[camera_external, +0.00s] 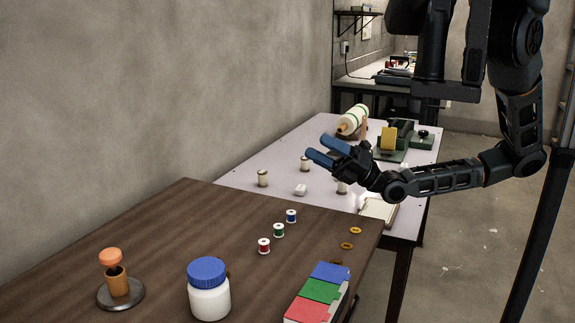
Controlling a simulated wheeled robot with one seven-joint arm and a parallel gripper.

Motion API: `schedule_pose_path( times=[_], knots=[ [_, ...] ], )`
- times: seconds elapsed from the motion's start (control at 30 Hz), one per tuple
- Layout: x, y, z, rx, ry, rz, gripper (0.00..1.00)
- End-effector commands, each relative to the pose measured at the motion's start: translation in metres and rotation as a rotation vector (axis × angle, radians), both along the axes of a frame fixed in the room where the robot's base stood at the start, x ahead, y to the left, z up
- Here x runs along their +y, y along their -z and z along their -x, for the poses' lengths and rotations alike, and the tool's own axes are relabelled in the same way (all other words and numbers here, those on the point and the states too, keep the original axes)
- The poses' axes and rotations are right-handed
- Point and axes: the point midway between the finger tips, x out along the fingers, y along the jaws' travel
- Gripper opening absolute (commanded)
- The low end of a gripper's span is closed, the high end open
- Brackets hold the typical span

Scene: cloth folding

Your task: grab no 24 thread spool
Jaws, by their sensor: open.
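Three small thread spools stand in a diagonal row on the brown table: a red spool (264,246), a green spool (279,230) and a blue spool (291,216). Cream spool-like pieces stand on the pale table behind, one at the left (262,178), one farther back (305,164) and one partly behind my gripper (342,187). No number can be read on any of them, so I cannot tell which is no 24. My gripper (320,150) has blue fingers, spread open and empty. It is in the air over the pale table, pointing left, apart from the spools.
A white jar with a blue lid (209,290), an orange-topped stand (115,280) and a red, green and blue box (319,291) are on the brown table's near part. Small yellow rings (347,245) lie near its right edge. A green machine (397,139) stands at the back.

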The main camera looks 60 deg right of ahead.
Motion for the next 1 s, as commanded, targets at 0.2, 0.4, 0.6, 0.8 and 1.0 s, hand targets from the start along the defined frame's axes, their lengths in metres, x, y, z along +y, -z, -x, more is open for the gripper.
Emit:
schedule_pose_path(
  times=[0.2,0.4,0.6,0.8,1.0],
  knots=[
    [-0.052,0.015,-0.011,-0.18,0.038,0.364,0.67],
    [-0.15,0.074,-0.013,-0.187,0.05,0.624,0.67],
    [-0.259,0.114,-0.002,-0.128,0.041,0.848,0.67],
    [-0.319,0.122,0.009,-0.079,0.03,0.965,0.67],
    [-0.324,0.145,0.01,-0.072,0.029,0.969,0.67]
  ],
)
